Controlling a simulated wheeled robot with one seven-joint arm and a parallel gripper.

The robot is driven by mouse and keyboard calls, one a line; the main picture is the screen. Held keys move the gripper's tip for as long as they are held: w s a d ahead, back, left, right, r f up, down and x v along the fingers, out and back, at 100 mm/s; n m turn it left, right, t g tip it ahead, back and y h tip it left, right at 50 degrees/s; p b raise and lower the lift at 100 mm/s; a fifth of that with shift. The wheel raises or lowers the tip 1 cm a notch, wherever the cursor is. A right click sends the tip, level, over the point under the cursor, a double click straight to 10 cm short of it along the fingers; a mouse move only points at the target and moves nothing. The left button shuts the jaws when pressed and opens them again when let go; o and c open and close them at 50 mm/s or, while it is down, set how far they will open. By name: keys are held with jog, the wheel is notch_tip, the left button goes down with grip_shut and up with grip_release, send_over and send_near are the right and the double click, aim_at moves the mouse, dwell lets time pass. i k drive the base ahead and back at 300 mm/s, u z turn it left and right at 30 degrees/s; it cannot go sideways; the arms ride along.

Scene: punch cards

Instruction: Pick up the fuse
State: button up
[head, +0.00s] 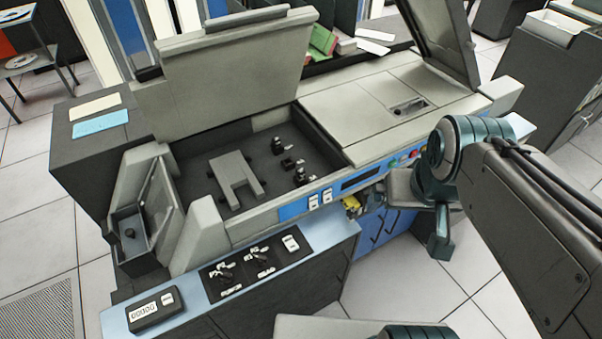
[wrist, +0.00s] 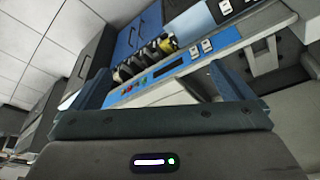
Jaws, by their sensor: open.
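A small yellow and dark piece (head: 351,205), which looks like the fuse, sits at the front side of the machine, just below the blue control strip. It is small and I cannot make out its exact shape. In the wrist view the yellow piece (wrist: 167,44) is at one end of a row of dark cylindrical parts. My gripper (head: 405,190) is to the right of the yellow piece in the head view, in front of the machine. In the wrist view my gripper (wrist: 168,88) has its fingers wide apart with nothing between them. The yellow piece is beyond the fingers, apart from them.
The grey card machine (head: 225,235) has a raised lid (head: 235,65) and an open bay. A blue-topped ledge (head: 190,300) with switches juts out at front left. Blue lower doors (head: 375,235) are beside my gripper. Tiled floor is free at front right.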

aim_at(300, 172)
jog(key=k, duration=0.5)
jog(key=z, duration=1.2)
jog(key=i, duration=0.9)
jog(key=u, duration=2.35)
